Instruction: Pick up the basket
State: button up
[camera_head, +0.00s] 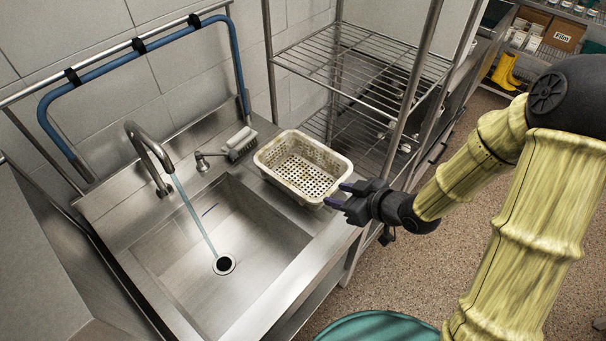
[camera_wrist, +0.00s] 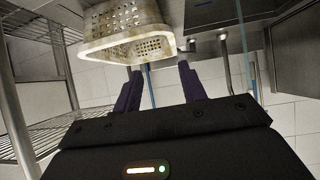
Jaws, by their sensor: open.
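A white perforated basket (camera_head: 302,170), with brownish stains, sits on the steel counter at the right of the sink in the head view. My gripper (camera_head: 343,195) is just at the basket's near right corner, with its dark purple fingers apart and pointing toward it. In the wrist view the basket (camera_wrist: 128,47) appears at the top, beyond the fingertips, and my gripper (camera_wrist: 158,80) is open with nothing between its fingers. I cannot tell whether a finger touches the basket's rim.
The steel sink (camera_head: 180,262) holds a running water stream from the faucet (camera_head: 150,155). A teal round object (camera_head: 378,328) is at the bottom.

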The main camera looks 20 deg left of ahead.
jog(key=shift+s+a+r+n+y, duration=0.25)
jog(key=shift+s+a+n+y, duration=0.1)
jog(key=shift+a+y, duration=0.3)
jog(key=p, duration=0.2)
send_near(288, 183)
jog(key=x, duration=0.5)
jog(key=shift+w+a+f, duration=0.1)
jog(key=shift+w+f, duration=0.05)
jog(key=shift+w, duration=0.05)
jog(key=shift+w+a+f, duration=0.1)
jog(key=shift+a, duration=0.4)
jog(key=p+x, duration=0.1)
jog(key=x, duration=0.2)
jog(key=shift+a+f+p, duration=0.1)
jog(key=shift+a+p, duration=0.15)
jog(key=shift+p, duration=0.05)
jog(key=shift+w+a+f, duration=0.1)
jog(key=shift+a+f, duration=0.15)
